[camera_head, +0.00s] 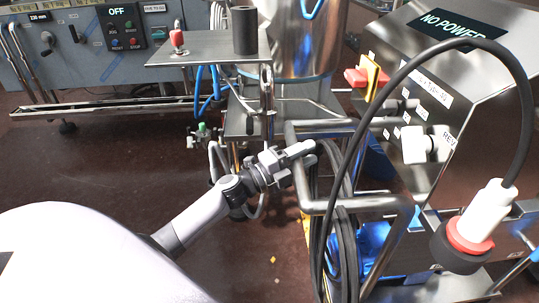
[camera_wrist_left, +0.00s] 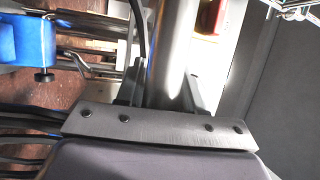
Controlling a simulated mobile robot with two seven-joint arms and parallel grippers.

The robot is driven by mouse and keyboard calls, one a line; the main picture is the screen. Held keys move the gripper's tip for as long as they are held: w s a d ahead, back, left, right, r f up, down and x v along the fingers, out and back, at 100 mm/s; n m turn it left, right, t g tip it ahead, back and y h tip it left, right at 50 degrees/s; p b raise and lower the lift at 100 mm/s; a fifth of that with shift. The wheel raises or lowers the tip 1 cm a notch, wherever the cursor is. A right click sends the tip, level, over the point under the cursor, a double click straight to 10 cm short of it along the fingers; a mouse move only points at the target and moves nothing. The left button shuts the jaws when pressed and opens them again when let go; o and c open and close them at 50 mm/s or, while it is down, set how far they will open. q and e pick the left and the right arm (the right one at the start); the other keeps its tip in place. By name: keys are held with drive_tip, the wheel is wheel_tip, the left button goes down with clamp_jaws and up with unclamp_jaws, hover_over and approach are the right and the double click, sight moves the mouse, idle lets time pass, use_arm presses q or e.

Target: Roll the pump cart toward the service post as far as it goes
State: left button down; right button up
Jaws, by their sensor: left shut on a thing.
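The pump cart appears to be the steel unit (camera_head: 450,90) at the right, with a dark "NO POWER" display and a bent tubular handle (camera_head: 350,205) facing me. My left gripper (camera_head: 300,153) is shut on the handle near its left bend. In the left wrist view the grey tube (camera_wrist_left: 172,45) runs between the fingers of this gripper (camera_wrist_left: 158,92). A white plug with a red ring (camera_head: 474,222) sits at the cart's near right, with a black cable looping from it. I cannot tell for sure which upright is the service post. My right gripper is not in view.
A grey control cabinet (camera_head: 90,60) marked "OFF" stands at the back left. A steel plate (camera_head: 205,48) with a red knob and a steel vessel (camera_head: 305,40) stand behind the handle. Black hoses (camera_head: 345,240) hang by the cart. Brown floor (camera_head: 100,165) is open at the left.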

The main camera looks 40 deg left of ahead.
sight(331, 157)
use_arm(q)
drive_tip(key=w+d, duration=0.2)
drive_tip(key=d, duration=0.1)
drive_tip(key=w+d, duration=0.2)
drive_tip(key=shift+d+f+b, duration=0.15)
drive_tip(key=shift+b, duration=0.25)
drive_tip(key=shift+w+d+f+b, duration=0.1)
drive_tip(key=shift+w+d+b, duration=0.15)
drive_tip(key=shift+w+d, duration=0.6)
drive_tip(key=shift+w+d+b, duration=0.25)
drive_tip(key=shift+w+d, duration=0.3)
drive_tip(key=shift+d, duration=0.45)
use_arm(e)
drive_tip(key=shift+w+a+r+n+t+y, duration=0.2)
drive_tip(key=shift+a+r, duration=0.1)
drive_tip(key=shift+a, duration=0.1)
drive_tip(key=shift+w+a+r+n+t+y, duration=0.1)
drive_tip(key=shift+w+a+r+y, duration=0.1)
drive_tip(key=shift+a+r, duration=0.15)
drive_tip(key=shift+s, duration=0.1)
use_arm(q)
drive_tip(key=c, duration=0.9)
unclamp_jaws()
drive_tip(key=shift+o, duration=0.5)
drive_tip(key=shift+a, duration=0.1)
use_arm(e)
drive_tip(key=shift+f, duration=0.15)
